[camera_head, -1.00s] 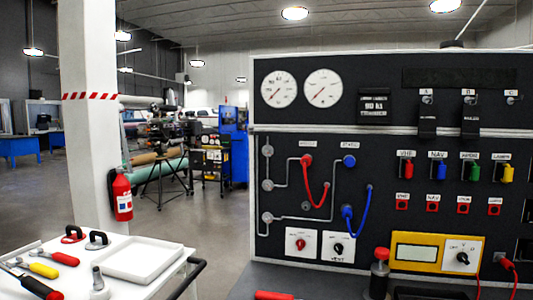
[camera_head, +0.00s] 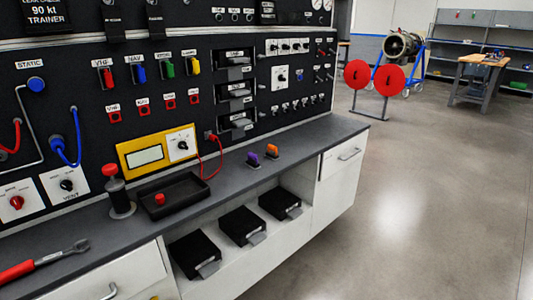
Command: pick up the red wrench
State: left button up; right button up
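A wrench with a red handle (camera_head: 18,271) and a grey metal head (camera_head: 80,245) lies on the dark bench top at the lower left of the head view. Its handle runs off the left edge of the picture. Neither of my grippers shows in this view.
The bench top (camera_head: 336,130) runs along a black trainer panel (camera_head: 215,120). A black tray (camera_head: 185,205) with a red-topped piece, a red-knobbed cylinder (camera_head: 118,192), and purple (camera_head: 253,160) and orange (camera_head: 272,151) pieces stand on it. Open floor (camera_head: 400,200) lies to the right.

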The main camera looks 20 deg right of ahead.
aim_at(8, 275)
jog(key=z, duration=0.35)
jog(key=u, duration=1.45)
jog(key=z, duration=1.5)
jog(key=u, duration=1.5)
